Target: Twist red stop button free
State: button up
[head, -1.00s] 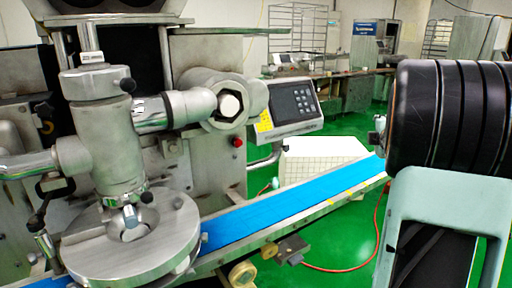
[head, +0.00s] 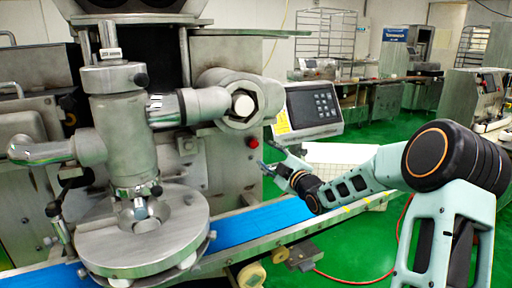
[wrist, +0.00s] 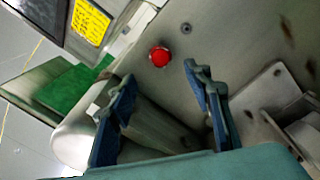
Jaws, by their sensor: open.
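The red stop button (head: 253,142) is a small round knob on the grey metal side of the machine, below and left of the keypad panel. In the wrist view the red button (wrist: 160,56) shows clearly, ahead of the fingers and roughly between their lines. My gripper (head: 264,155) is just to the right of the button in the head view. Its two blue-padded fingers (wrist: 160,78) are spread wide with nothing between them. The fingers are apart from the button.
The keypad panel (head: 312,106) stands close above my gripper, with a yellow label (wrist: 90,22) beside it. A dark screw or hole (wrist: 186,28) is near the button. The blue conveyor belt (head: 240,228) runs below. Green floor (head: 375,240) is open at the right.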

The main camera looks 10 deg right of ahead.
aim_at(255, 145)
jog(key=x, duration=0.9)
jog(key=shift+w+f, duration=0.1)
jog(key=shift+w, duration=0.15)
jog(key=shift+c, duration=0.6)
jog(key=c, duration=1.1)
